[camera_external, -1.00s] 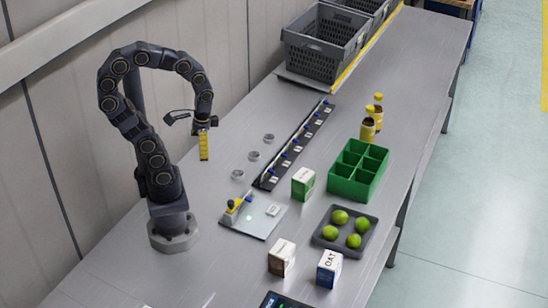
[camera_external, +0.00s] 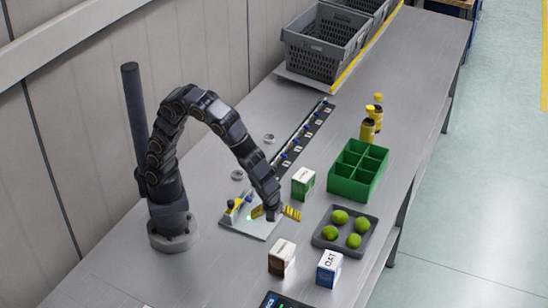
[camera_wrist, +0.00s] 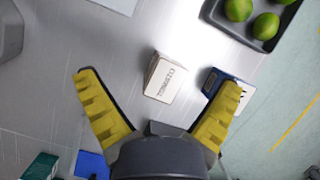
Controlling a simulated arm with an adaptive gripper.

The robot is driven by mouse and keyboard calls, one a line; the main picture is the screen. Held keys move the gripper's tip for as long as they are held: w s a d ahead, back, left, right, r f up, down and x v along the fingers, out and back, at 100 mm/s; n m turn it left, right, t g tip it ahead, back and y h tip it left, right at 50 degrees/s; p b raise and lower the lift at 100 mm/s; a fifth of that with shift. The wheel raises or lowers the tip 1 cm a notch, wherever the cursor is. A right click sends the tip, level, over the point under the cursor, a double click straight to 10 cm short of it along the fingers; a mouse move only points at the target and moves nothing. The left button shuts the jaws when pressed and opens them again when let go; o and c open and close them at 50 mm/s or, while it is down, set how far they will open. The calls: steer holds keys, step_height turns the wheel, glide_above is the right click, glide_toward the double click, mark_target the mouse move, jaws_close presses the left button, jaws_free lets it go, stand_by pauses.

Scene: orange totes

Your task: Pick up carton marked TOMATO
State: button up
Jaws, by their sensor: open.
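The carton marked TOMATO (camera_wrist: 164,80) is white on top and shows in the wrist view between and beyond my fingertips. In the external view it appears to be the white-topped brown carton (camera_external: 281,258) standing near the front of the bench, its lettering too small to read. My gripper (camera_external: 275,213) is open and empty, its yellow fingers spread above the bench by the light plate. In the wrist view my gripper (camera_wrist: 160,82) points toward the carton, with a gap between them.
A blue-and-white OAT carton (camera_external: 329,269) stands close to the right. A grey tray (camera_external: 317,239) of limes lies behind. A green-and-white carton (camera_external: 303,184) and a green divided box (camera_external: 345,188) are farther back. A light plate (camera_external: 252,224) lies left.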

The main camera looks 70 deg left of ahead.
mark_target(281, 249)
steer(key=d+f+m, duration=0.1)
steer(key=s+d+f+m, duration=0.1)
steer(key=d, duration=0.1)
steer(key=d+f+m, duration=0.2)
steer(key=shift+s+t+h, duration=0.2)
steer(key=shift+t+h, duration=0.1)
steer(key=shift+d+f, duration=0.1)
steer(key=shift+f, duration=0.25)
steer(key=x, duration=0.7)
steer(key=shift+w, duration=0.25)
steer(key=c, duration=1.1)
